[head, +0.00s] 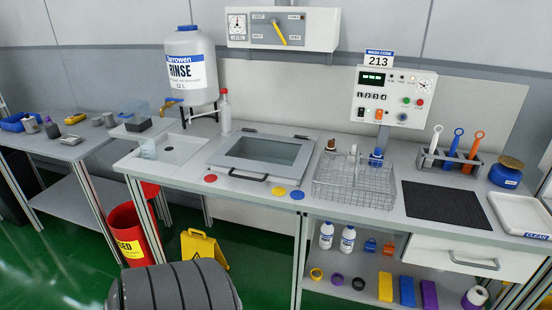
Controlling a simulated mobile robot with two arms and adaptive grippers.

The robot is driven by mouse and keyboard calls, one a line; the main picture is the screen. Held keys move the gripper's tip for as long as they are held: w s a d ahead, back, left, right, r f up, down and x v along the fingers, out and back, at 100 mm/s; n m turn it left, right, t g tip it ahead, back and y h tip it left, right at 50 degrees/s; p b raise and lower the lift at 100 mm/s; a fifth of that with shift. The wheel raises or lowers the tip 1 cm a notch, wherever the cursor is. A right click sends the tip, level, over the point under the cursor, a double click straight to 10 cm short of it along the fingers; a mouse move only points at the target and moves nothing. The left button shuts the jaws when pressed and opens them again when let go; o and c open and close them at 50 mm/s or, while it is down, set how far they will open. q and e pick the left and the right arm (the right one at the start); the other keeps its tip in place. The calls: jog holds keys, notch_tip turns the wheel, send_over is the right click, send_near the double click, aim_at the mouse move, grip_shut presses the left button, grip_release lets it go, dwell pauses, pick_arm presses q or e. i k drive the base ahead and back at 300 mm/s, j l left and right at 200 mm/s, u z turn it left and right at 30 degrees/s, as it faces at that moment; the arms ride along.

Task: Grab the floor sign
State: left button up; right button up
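The yellow floor sign (203,247) stands on the green floor under the front of the workbench, right of the red bin. It has a dark marking on its face and a slot-like handle opening at its top. Its lower part is partly hidden behind a dark grey ribbed rounded shape at the bottom of the view. Neither of my grippers shows in the head view.
A red bin (130,234) stands close left of the sign. The workbench (330,205) overhangs, with legs nearby and a lower shelf (377,270) of bottles and coloured blocks to the right. Green floor (60,262) is open at the left front.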

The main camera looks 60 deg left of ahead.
aim_at(194, 246)
jog(key=u, duration=2.65)
